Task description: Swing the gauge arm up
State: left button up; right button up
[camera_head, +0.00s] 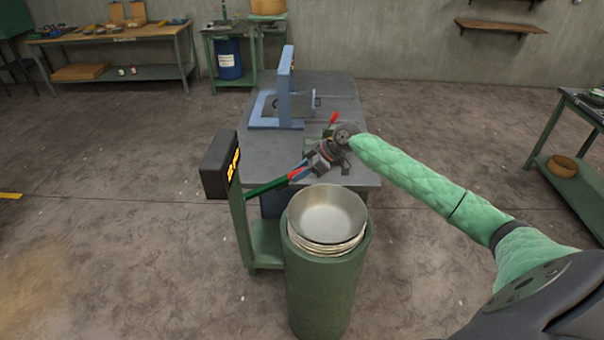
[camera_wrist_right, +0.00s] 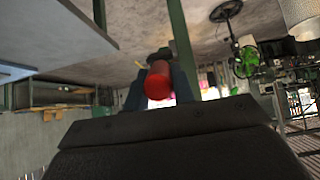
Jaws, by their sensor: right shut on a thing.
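The gauge arm (camera_head: 265,187) is a dark green bar with a red grip. It runs from beside the black box with yellow markings (camera_head: 222,165) up and right across the table's near left corner. My right gripper (camera_head: 298,172) is shut on the red grip at the bar's right end. In the right wrist view the red grip (camera_wrist_right: 158,82) shows end-on between the dark fingers of my right gripper (camera_wrist_right: 157,92). A green post or bar (camera_wrist_right: 180,35) stands behind it. My left gripper is not in view.
A stack of metal bowls (camera_head: 327,212) sits on a green drum (camera_head: 325,290) just in front of the table. A blue frame machine (camera_head: 286,85) stands on the grey table (camera_head: 340,90) at the back. Another red-handled lever (camera_head: 333,118) stands near my right wrist.

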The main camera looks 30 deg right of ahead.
jog(key=shift+w+a+r+p, duration=0.2)
jog(key=shift+a+r+p, duration=0.1)
jog(key=shift+r, duration=0.2)
jog(key=shift+w+a+r+p, duration=0.2)
jog(key=shift+a+r+p, duration=0.1)
jog(key=shift+r, duration=0.25)
jog(key=shift+w+a+r+p, duration=0.2)
jog(key=shift+r+p, duration=0.1)
jog(key=shift+r, duration=0.2)
jog(key=shift+w+a+r, duration=0.15)
jog(key=shift+a+r, duration=0.15)
jog(key=shift+a, duration=0.05)
